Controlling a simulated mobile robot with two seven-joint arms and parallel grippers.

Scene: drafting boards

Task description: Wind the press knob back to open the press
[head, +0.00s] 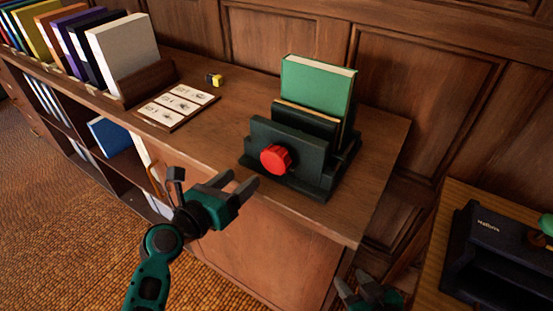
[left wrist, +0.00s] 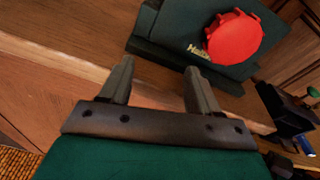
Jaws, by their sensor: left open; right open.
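The press (head: 318,170) is a dark green-black frame on top of the wooden cabinet, with a red knob (head: 276,158) on its front plate. A green book (head: 318,88) stands upright in it behind the front plate. My left gripper (head: 240,185) is open and empty, in front of the press and a little below and left of the knob. In the left wrist view the knob (left wrist: 233,38) and the press front (left wrist: 180,35) lie beyond the open fingers (left wrist: 158,85), apart from them. My right gripper (head: 362,290) is open, low by the cabinet's right end.
Several books (head: 75,40) stand in a row at the back left of the cabinet top (head: 215,125). A card tray (head: 178,106) and a small yellow-black item (head: 214,80) lie left of the press. A dark machine (head: 495,255) stands on a wooden table at the right.

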